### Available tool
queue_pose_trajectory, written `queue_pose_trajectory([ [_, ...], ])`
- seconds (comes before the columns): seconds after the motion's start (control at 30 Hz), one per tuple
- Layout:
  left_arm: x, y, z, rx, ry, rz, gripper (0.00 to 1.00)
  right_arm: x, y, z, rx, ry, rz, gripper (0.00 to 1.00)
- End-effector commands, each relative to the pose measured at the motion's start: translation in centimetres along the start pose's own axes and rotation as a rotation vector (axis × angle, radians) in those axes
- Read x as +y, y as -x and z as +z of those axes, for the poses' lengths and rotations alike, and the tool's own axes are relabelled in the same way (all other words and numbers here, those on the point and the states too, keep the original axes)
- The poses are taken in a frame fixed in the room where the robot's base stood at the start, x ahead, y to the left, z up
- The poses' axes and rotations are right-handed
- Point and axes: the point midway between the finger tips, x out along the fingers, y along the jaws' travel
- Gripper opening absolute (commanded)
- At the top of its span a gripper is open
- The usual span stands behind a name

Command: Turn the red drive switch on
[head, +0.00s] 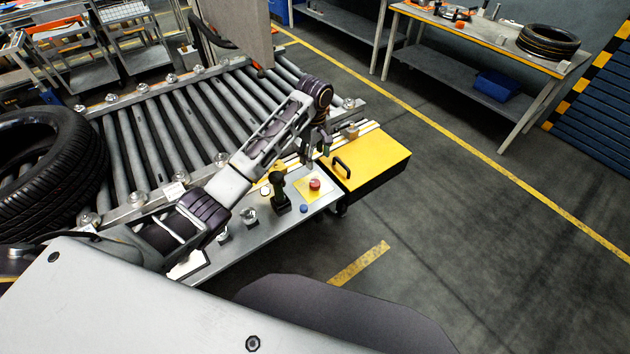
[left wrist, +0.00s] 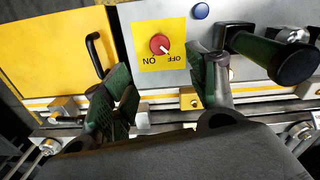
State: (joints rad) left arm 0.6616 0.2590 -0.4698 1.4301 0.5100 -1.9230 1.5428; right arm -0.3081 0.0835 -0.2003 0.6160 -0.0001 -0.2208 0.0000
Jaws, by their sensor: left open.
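The red drive switch (head: 315,184) is a round knob on a yellow plate on the grey control panel. In the left wrist view the red knob (left wrist: 159,44) shows with ON and OFF printed upside down beside it. A pale mark on the knob appears to point towards OFF. My left gripper (head: 316,146) is above the panel's far edge, just beyond the switch in the head view. In the left wrist view its two green-padded fingers (left wrist: 163,92) are spread apart with nothing between them. The switch is apart from the fingers. My right gripper is not in view.
A dark upright handle (head: 280,192) stands close to the switch. A blue button (head: 304,209) is nearby. A yellow box with a black handle (head: 367,161) adjoins the panel. The roller conveyor (head: 160,130) lies behind, with a tyre (head: 48,165) at the left.

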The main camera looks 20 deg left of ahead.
Motion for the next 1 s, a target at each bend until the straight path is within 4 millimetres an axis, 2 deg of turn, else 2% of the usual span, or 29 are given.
queue_pose_trajectory([
  [0.17, 0.0, -0.6, 0.0, 0.000, 0.000, -0.002, 0.58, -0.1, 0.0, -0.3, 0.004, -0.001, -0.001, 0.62],
  [0.37, -0.1, -2.2, 0.0, 0.000, -0.001, -0.002, 0.58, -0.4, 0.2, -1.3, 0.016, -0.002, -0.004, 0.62],
  [1.0, -0.1, -10.5, 0.0, 0.000, -0.001, -0.002, 0.58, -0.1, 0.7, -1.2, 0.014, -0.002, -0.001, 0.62],
])
